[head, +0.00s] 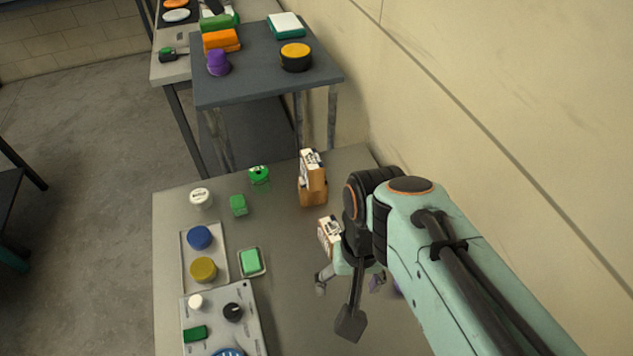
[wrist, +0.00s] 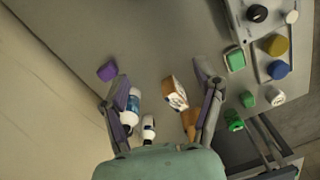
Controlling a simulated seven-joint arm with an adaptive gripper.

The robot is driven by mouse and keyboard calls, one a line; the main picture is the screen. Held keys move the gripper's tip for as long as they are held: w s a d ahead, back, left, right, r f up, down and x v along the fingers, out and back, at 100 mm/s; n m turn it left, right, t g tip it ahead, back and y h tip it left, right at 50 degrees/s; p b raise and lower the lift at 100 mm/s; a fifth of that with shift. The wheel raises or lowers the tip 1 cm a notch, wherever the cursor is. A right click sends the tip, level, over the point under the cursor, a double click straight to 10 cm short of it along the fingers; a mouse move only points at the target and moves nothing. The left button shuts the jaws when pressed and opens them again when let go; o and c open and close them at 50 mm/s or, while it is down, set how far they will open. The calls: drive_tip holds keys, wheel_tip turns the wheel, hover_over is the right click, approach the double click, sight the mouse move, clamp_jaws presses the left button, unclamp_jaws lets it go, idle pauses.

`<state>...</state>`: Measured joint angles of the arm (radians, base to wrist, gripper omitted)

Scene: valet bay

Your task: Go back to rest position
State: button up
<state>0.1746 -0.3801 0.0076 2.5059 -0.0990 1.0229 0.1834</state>
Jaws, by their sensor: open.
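My gripper (wrist: 160,76) is open, its two fingers spread apart in the wrist view with nothing held between the tips. An orange-brown box with a white label (head: 313,182) stands on the table beyond the gripper. A second similar box (head: 328,232) is close beside my wrist, partly hidden. In the wrist view an orange box (wrist: 172,93) lies beside the right finger, and a white, blue and purple bottle (wrist: 129,118) beside the left finger.
A purple block (wrist: 107,70) lies near the left finger. A tray with a blue cap (head: 199,237) and a yellow cap (head: 203,269), a green block in a dish (head: 250,261) and a control panel (head: 245,316) fill the table's left. A wall (head: 540,120) bounds the right.

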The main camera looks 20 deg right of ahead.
drive_tip(key=s+a+n, duration=0.1)
drive_tip(key=s+n, duration=0.1)
drive_tip(key=s+a+r+n, duration=0.1)
drive_tip(key=a+n, duration=0.1)
drive_tip(key=shift+s+r, duration=0.15)
drive_tip(key=shift+s, duration=0.25)
